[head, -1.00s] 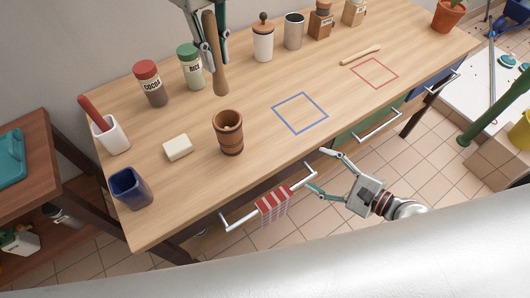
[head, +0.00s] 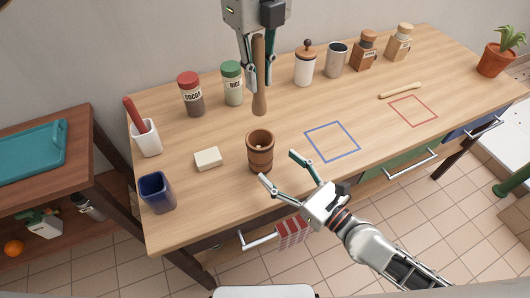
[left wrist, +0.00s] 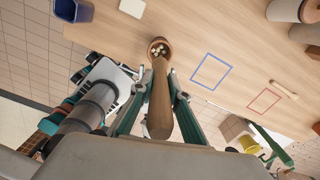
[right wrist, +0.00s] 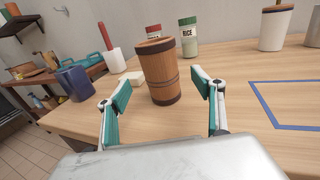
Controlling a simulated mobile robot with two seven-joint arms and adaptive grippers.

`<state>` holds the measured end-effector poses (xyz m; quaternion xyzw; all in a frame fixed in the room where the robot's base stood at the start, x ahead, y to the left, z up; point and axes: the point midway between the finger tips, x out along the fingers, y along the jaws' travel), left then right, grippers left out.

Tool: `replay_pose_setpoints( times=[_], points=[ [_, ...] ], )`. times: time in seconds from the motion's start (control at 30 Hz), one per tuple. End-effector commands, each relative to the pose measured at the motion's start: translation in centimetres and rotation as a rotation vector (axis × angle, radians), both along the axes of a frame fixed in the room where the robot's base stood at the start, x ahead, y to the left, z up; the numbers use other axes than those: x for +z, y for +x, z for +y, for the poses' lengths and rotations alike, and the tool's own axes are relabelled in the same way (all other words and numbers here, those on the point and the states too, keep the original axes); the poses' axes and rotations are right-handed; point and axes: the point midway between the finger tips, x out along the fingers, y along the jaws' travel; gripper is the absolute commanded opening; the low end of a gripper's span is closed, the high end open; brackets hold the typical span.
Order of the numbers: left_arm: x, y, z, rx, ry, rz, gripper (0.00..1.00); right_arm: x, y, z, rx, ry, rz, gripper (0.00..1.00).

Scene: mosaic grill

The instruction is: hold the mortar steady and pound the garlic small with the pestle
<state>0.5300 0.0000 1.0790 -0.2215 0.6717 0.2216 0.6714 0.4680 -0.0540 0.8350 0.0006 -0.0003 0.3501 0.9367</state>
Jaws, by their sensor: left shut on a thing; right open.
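The brown wooden mortar (head: 260,153) stands upright on the table near its front edge. Pale garlic pieces (left wrist: 158,49) lie inside it, seen in the left wrist view. My left gripper (head: 259,84) is shut on the wooden pestle (head: 260,98), which hangs upright above the table, behind and above the mortar in the head view. My right gripper (head: 279,167) is open in front of the mortar, one finger toward each side. In the right wrist view the mortar (right wrist: 158,72) stands ahead between the open fingers, and neither finger clearly touches it.
A white block (head: 208,159) and a blue cup (head: 157,192) are left of the mortar. Cocoa (head: 192,97) and rice (head: 232,85) jars stand behind. The blue square outline (head: 332,142) at right is bare. A striped towel (head: 292,233) hangs at the front.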

Motion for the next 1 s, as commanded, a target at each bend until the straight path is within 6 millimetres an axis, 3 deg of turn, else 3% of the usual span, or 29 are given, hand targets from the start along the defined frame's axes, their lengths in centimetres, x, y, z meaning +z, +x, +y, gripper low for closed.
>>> replay_pose_setpoints(
  times=[0.4, 0.93, 1.0],
  points=[
    [0.0, 0.0, 0.0, 0.000, 0.000, 0.000, 0.00, 0.0, 5.1, 4.3, -0.002, 0.000, -0.001, 0.67],
    [0.0, 0.0, 0.0, 0.000, 0.000, 0.000, 0.00, 0.0, 6.2, 5.4, 0.000, -0.001, 0.000, 0.67],
    [0.0, 0.0, 0.0, 0.000, 0.000, 0.000, 0.00, 0.0, 6.2, 5.4, 0.000, -0.001, 0.000, 0.49]
  ],
)
